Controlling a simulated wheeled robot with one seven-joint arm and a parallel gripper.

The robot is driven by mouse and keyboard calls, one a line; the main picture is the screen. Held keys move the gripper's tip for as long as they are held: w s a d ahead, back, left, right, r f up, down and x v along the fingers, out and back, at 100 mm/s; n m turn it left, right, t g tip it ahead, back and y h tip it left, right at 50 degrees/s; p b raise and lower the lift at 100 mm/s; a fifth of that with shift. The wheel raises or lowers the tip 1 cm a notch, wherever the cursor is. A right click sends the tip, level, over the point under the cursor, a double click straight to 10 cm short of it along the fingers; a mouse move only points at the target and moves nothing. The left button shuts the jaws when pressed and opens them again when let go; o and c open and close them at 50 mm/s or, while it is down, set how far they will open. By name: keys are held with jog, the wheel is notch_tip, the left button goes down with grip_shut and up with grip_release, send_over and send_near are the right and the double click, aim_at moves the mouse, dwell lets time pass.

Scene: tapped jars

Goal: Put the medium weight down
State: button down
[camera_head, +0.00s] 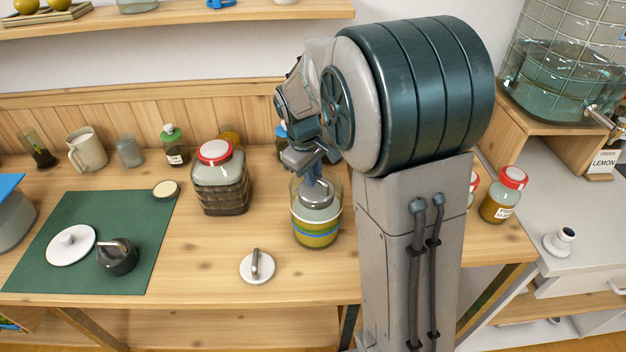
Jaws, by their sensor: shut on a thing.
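My gripper (318,181) points down over an open glass jar (317,236) at the middle of the table. It is shut on the handle of a grey weight, which I take to be the medium weight (317,198). The weight is in the upper part of the jar, above the yellowish, banded contents. I cannot tell whether it rests on them. A dark weight (117,259) with a metal handle stands on the green mat (75,208).
A white knobbed lid (69,246) lies on the mat. A red-lidded square jar (220,180) stands left of the open jar. A mug (87,149) and small bottles line the back. Bare wood is free around the pale weight. My arm hides part of the table's right side.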

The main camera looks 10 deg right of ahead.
aim_at(307, 192)
jog(key=shift+f, duration=1.15)
jog(key=shift+f, duration=0.1)
jog(key=c, duration=1.4)
grip_release()
jog(key=shift+c, duration=0.2)
notch_tip(307, 192, up, 11)
jog(key=s+a, duration=0.1)
jog(key=a, duration=0.1)
jog(key=s+d+f+m+t+y, duration=0.1)
jog(key=s+m, duration=0.2)
jog(key=s, duration=0.7)
jog(key=s+d+f+m, duration=0.1)
jog(key=s+f+m, duration=0.1)
jog(key=s, duration=0.8)
jog(key=shift+s+d+f+m+t+y, duration=0.15)
jog(key=shift+s+d+m+t+y, duration=0.2)
jog(key=shift+m, duration=0.45)
jog(key=shift+w, duration=0.1)
